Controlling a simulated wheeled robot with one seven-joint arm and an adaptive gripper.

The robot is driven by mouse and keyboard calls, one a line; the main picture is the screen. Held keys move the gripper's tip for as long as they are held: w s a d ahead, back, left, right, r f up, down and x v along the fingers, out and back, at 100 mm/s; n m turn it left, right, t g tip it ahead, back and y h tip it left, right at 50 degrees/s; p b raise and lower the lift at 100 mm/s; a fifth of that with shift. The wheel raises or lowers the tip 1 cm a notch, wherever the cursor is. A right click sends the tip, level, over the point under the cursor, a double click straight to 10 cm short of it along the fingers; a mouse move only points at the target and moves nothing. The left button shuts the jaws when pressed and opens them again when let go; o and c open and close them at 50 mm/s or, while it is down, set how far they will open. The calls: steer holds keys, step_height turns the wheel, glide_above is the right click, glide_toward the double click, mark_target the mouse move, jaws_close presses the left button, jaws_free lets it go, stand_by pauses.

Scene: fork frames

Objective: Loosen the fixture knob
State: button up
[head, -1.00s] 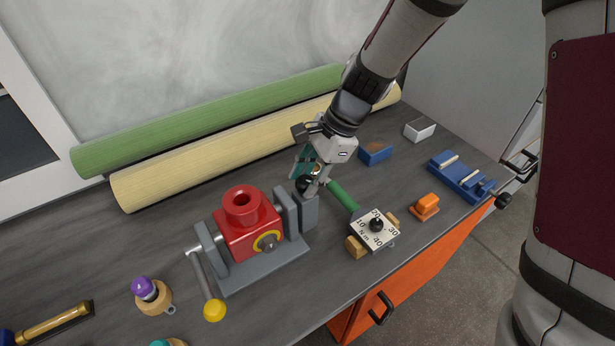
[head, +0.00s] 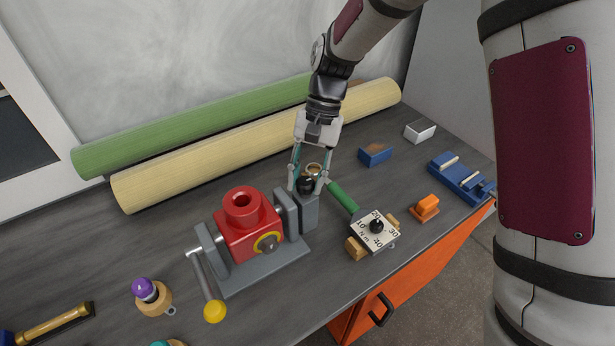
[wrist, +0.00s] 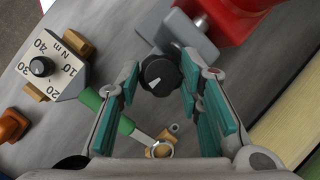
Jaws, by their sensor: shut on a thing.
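The fixture knob (wrist: 160,77) is black and round with a white pointer mark. It sits on the grey jaw block (head: 303,213) of a fixture that clamps a red housing (head: 246,226). My gripper (wrist: 160,72) comes down from above with one teal-padded finger on each side of the knob and is shut on it. In the head view my gripper (head: 308,186) stands over the block, and its fingers partly hide the black knob (head: 305,184). The pointer mark faces toward the bottom of the wrist view.
A crank with a yellow ball (head: 214,311) juts out front left. Two rolls, green (head: 210,122) and yellow (head: 240,145), lie along the back.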

steer(key=shift+f+n+h, duration=0.1)
steer(key=shift+n+h, duration=0.3)
steer(key=shift+n, duration=0.7)
steer(key=o, duration=0.9)
steer(key=v, duration=1.2)
steer(key=shift+w+a, duration=0.1)
steer(key=shift+w, duration=0.2)
